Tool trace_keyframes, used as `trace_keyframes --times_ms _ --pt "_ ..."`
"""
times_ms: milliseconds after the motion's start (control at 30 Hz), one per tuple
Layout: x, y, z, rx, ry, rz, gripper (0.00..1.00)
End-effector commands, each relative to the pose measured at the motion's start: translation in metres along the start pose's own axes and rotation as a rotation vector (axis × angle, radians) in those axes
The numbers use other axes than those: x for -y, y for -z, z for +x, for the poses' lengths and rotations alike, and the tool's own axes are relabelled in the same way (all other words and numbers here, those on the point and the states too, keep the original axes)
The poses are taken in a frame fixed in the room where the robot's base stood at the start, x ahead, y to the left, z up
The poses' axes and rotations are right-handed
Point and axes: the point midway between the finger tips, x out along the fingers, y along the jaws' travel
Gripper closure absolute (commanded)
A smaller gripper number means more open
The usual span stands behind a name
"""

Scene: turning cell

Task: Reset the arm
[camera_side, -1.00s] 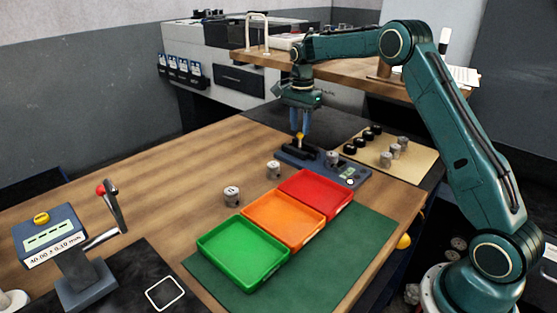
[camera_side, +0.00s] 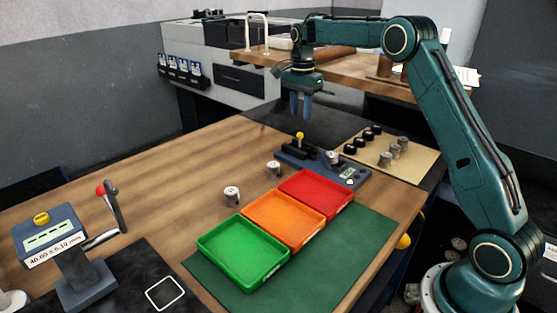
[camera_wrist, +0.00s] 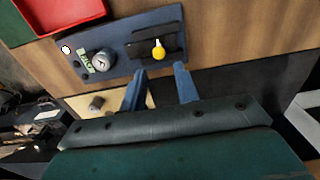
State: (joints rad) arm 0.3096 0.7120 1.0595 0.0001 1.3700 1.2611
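My gripper (camera_side: 301,106) hangs pointing down above the back of the bench, over the blue gauge fixture (camera_side: 352,176). Its two blue fingers are apart with nothing between them. In the wrist view, my gripper (camera_wrist: 160,79) shows both fingers separated and empty. The yellow knob (camera_wrist: 158,53) of the fixture lies just beyond the fingertips there, and it also shows below the gripper in the side view (camera_side: 299,135). A grey metal cylinder (camera_wrist: 104,60) sits on the fixture beside a small green display.
Green (camera_side: 206,249), orange (camera_side: 251,216) and red (camera_side: 286,191) trays stand empty on a green mat (camera_side: 345,246). Two metal cylinders (camera_side: 232,196) (camera_side: 273,169) stand on the wood. A beige board (camera_side: 410,170) at right holds several black and grey pieces.

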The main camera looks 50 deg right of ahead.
Motion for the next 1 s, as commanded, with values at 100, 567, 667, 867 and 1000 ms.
trace_keyframes --times_ms 100,567,667,867,1000 --pt "0.0 0.0 0.0 0.0 0.0 0.0 0.69" --pt "-0.012 -0.014 -0.021 -0.009 0.026 -0.08 0.69" --pt "-0.022 -0.024 -0.035 -0.016 0.044 -0.141 0.69" --pt "-0.051 -0.048 -0.066 -0.037 0.089 -0.293 0.69" --pt "-0.075 -0.066 -0.084 -0.055 0.119 -0.405 0.69"
